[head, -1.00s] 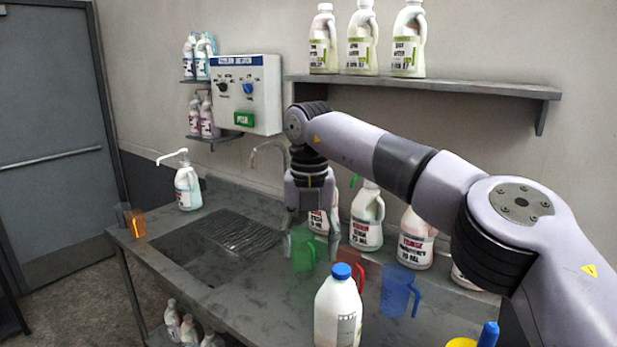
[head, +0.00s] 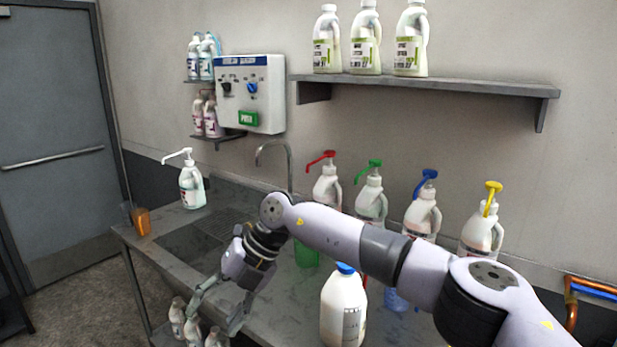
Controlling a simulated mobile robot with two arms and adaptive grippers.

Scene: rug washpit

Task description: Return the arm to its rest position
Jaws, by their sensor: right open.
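My right arm reaches in from the right across the counter. Its gripper (head: 215,306) hangs low at the counter's front edge, with the fingers apart and nothing between them. Below and beside it are white bottles on the lower level. A green cup (head: 306,254) stands on the counter behind the arm, partly hidden. A blue cup (head: 396,300) shows only in part below the arm. My left gripper is not in view.
A blue-capped white jug (head: 343,308) stands close to my right arm. Pump bottles with red, green, blue and yellow (head: 480,232) tops line the wall. A sink (head: 205,238), a faucet (head: 288,160) and an orange cup (head: 141,222) are to the left. A shelf (head: 440,86) hangs above.

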